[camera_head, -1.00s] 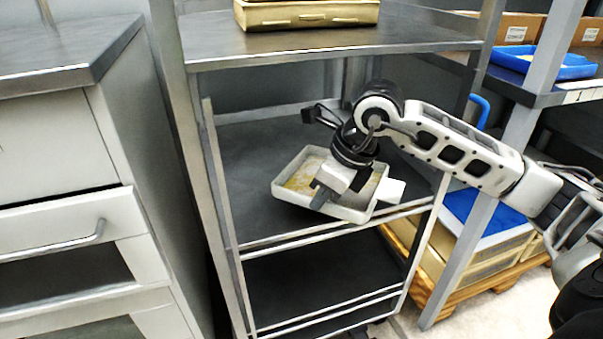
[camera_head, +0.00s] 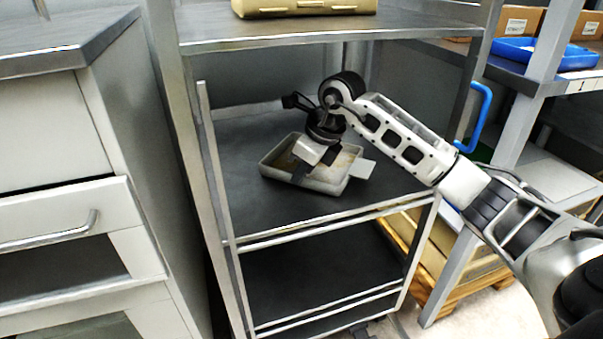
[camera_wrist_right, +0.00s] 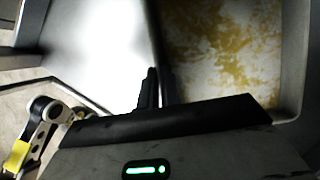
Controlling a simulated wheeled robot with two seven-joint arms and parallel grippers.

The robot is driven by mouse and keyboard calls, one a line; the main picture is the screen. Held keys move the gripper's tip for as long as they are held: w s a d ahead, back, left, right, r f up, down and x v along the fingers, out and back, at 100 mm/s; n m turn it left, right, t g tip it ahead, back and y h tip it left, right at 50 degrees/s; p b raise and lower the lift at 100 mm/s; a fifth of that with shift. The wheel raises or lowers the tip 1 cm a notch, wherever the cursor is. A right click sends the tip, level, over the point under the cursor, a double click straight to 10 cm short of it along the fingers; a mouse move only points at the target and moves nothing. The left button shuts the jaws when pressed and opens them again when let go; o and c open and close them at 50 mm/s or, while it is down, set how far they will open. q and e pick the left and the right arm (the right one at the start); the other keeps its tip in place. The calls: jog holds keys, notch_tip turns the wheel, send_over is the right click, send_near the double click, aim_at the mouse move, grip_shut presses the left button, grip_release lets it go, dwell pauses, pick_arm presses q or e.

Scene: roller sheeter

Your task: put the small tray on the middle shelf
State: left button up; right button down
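The small tray (camera_head: 268,163) is pale grey, with a yellow-stained inside. It is over the middle shelf (camera_head: 250,205) of the metal rack, nearly level; whether its base touches the shelf is hard to tell. My right gripper (camera_head: 322,165) reaches in from the right and covers part of the tray. In the right wrist view the fingers (camera_wrist_right: 158,88) are close together with the wall of the tray (camera_wrist_right: 225,45) between them. My left gripper is not in view.
The top shelf (camera_head: 330,32) lies above my right wrist and carries a yellowish box (camera_head: 300,6). Rack posts flank the middle shelf, which looks otherwise bare. A grey cabinet (camera_head: 55,135) stands at left. A blue tray (camera_head: 540,58) and cardboard boxes are at right.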

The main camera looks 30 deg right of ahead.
jog(key=c, duration=1.6)
grip_release()
jog(key=shift+r, duration=0.1)
